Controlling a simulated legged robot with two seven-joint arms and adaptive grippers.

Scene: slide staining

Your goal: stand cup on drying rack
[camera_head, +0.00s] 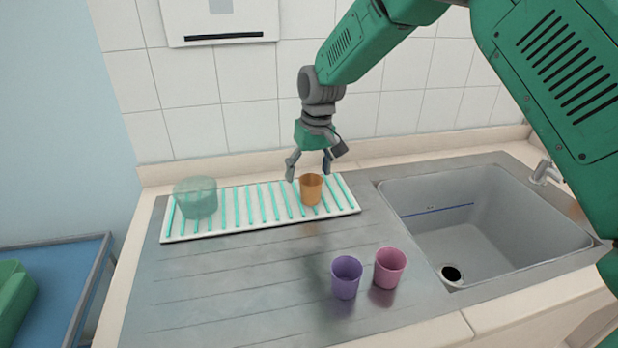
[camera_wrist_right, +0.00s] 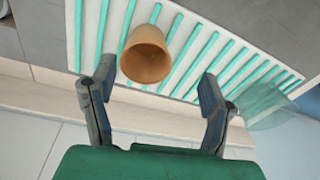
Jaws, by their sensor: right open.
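An orange cup (camera_head: 311,190) stands upright on the right part of the white drying rack (camera_head: 172,236) with green bars. My right gripper (camera_head: 309,172) is open just above and behind the orange cup. In the right wrist view the orange cup (camera_wrist_right: 146,54) lies beyond the spread fingers (camera_wrist_right: 155,98), apart from both, on the rack (camera_wrist_right: 70,40). A purple cup (camera_head: 346,276) and a pink cup (camera_head: 390,267) stand upright side by side on the steel drainboard, in front of the rack. My left gripper is not in view.
A clear greenish bowl (camera_head: 196,198) sits on the rack's left end and shows in the right wrist view (camera_wrist_right: 266,108). The sink basin (camera_head: 470,220) with a tap (camera_head: 545,171) lies to the right. A tiled wall stands close behind the rack. The drainboard (camera_head: 220,290) is clear at left.

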